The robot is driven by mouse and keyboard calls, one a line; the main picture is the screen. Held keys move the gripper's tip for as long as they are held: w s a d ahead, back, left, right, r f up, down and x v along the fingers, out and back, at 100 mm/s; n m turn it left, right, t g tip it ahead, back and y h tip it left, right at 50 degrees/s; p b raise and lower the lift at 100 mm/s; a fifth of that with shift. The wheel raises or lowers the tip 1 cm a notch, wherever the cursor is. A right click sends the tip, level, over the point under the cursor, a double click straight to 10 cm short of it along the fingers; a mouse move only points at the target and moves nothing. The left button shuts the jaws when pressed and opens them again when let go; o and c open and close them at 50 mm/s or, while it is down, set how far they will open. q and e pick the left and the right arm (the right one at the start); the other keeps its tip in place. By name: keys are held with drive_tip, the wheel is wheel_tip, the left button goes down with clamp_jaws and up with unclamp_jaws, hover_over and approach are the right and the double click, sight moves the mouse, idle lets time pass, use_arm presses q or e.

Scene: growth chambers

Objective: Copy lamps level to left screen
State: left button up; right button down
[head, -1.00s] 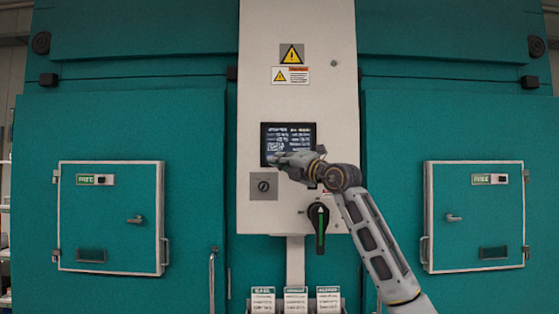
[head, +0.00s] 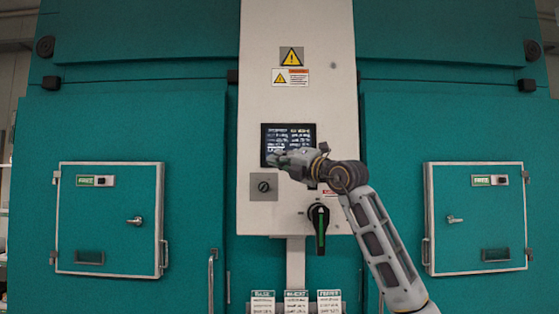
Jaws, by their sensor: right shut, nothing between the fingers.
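The dark screen (head: 288,134) with rows of white text is set in the pale control panel (head: 260,215) between the two teal chambers. The text is too small to read. My right gripper (head: 270,159) is shut and empty, in front of the screen's lower left edge, and hides part of its lower rows. I cannot tell whether the fingertips touch the screen. My left gripper is not in view.
Below the screen are a key switch (head: 263,187) and a black rotary handle (head: 319,226). Small hatches marked FREE stand at left (head: 108,220) and right (head: 476,220). Several labelled cards (head: 296,302) hang at the bottom. Warning signs (head: 291,56) are above.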

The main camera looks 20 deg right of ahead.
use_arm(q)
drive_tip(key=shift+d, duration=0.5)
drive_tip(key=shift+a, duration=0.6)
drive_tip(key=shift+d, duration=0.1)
